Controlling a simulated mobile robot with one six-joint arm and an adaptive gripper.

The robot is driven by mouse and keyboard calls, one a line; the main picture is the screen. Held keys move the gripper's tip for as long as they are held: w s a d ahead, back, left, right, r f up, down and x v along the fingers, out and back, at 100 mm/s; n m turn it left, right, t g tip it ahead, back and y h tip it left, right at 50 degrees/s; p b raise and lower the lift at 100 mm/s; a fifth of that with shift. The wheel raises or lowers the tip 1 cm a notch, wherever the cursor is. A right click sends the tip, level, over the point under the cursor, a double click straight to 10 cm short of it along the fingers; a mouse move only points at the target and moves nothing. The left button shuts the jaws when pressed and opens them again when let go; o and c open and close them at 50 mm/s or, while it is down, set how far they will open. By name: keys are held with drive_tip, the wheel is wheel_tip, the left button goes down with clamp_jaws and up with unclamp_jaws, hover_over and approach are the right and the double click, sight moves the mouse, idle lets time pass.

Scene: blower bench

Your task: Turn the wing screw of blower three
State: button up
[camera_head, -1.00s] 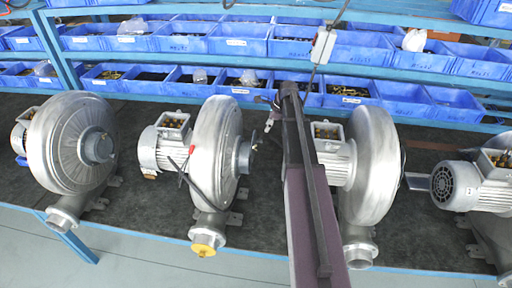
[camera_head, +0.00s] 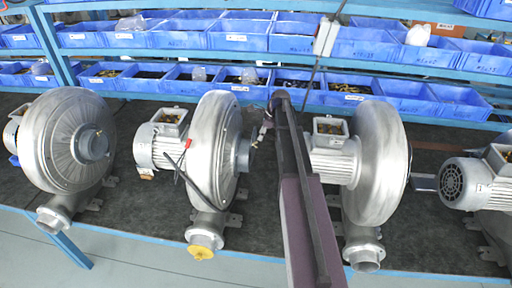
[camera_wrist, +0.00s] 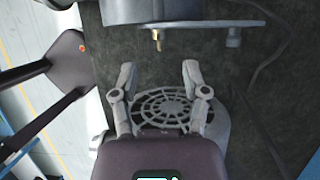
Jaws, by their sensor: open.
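A small brass screw (camera_wrist: 157,38) sticks out of the edge of a grey round housing (camera_wrist: 150,10) at the top of the wrist view. My gripper (camera_wrist: 159,70) is open and empty, its two fingers pointing at the screw, which lies just beyond the fingertips and between their lines. In the head view my gripper shows small and partly hidden (camera_head: 262,130), between the second blower from the left (camera_head: 213,150) and the third blower (camera_head: 378,165). The screw cannot be made out there, and I cannot tell which blower is numbered three.
A motor's round fan grille (camera_wrist: 172,106) lies below my fingers. More blowers stand at the left (camera_head: 62,140) and right (camera_head: 478,185) on the dark bench. Shelves with blue bins (camera_head: 360,45) run behind. A black cable (camera_wrist: 265,60) lies on the right in the wrist view.

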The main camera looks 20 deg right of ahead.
sight(257, 142)
drive_tip(key=shift+b+x, duration=2.2)
drive_tip(key=shift+x, duration=0.5)
clamp_jaws()
drive_tip(key=shift+a, duration=0.2)
drive_tip(key=shift+d, duration=0.15)
